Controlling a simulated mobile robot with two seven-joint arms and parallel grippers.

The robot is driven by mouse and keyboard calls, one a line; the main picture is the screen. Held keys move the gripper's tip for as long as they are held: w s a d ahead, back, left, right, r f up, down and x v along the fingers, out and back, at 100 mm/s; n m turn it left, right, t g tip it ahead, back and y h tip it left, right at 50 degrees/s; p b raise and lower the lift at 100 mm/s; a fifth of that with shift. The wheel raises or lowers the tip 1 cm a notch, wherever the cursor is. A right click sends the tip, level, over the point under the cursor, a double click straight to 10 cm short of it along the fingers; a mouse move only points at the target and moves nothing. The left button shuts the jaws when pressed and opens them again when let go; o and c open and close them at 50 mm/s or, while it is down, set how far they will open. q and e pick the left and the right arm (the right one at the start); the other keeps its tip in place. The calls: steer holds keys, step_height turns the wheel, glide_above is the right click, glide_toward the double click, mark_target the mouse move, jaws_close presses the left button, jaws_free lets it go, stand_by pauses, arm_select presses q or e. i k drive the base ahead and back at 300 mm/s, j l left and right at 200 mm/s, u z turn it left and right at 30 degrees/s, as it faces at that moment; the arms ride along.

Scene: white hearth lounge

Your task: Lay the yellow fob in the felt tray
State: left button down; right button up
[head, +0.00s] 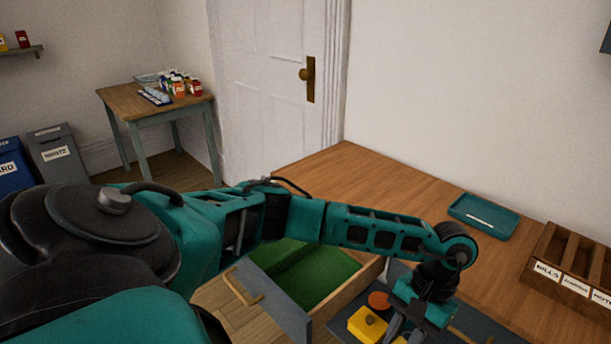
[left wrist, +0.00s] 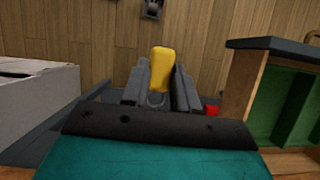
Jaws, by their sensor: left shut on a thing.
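A yellow fob (left wrist: 160,68) stands between the two dark fingers of my left gripper (left wrist: 160,90), which is shut on it. In the head view my left gripper (head: 403,334) is at the bottom, pointing down, with its tips near the frame edge. A yellow block with a grey round spot (head: 358,326) shows just left of the fingers there; I cannot tell whether it is the held fob. A shallow teal tray (head: 485,214) with a pale strip lies on the desk, right of and farther back than the gripper. My right gripper is not in view.
An open drawer (head: 290,314) with green lining juts out left of the gripper. An orange-red disc (head: 378,300) lies by the gripper near a dark mat (head: 398,271). A labelled wooden sorter (head: 574,266) stands at the right. The desk (head: 370,190) is bare behind.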

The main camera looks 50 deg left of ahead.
mark_target(317, 275)
steer(key=k+j+z, duration=0.15)
steer(key=j+z, duration=0.1)
steer(key=j, duration=0.25)
steer(key=k+j+z, duration=0.15)
steer(key=j+z, duration=0.15)
steer(key=z, duration=0.2)
steer(key=k+j+z, duration=0.15)
steer(key=z, duration=0.35)
steer(key=k+j+z, duration=0.25)
steer(key=z, duration=0.25)
steer(key=k+z, duration=0.2)
steer(key=z, duration=0.25)
steer(key=k+j+z, duration=0.1)
steer(key=k+z, duration=0.65)
steer(key=k+j, duration=0.15)
steer(key=k, duration=0.15)
steer(key=k+j+u, duration=0.3)
steer(key=j, duration=0.35)
steer(key=k+j+u, duration=0.1)
steer(key=j, duration=0.35)
steer(key=k+j, duration=0.1)
steer(key=j, duration=0.3)
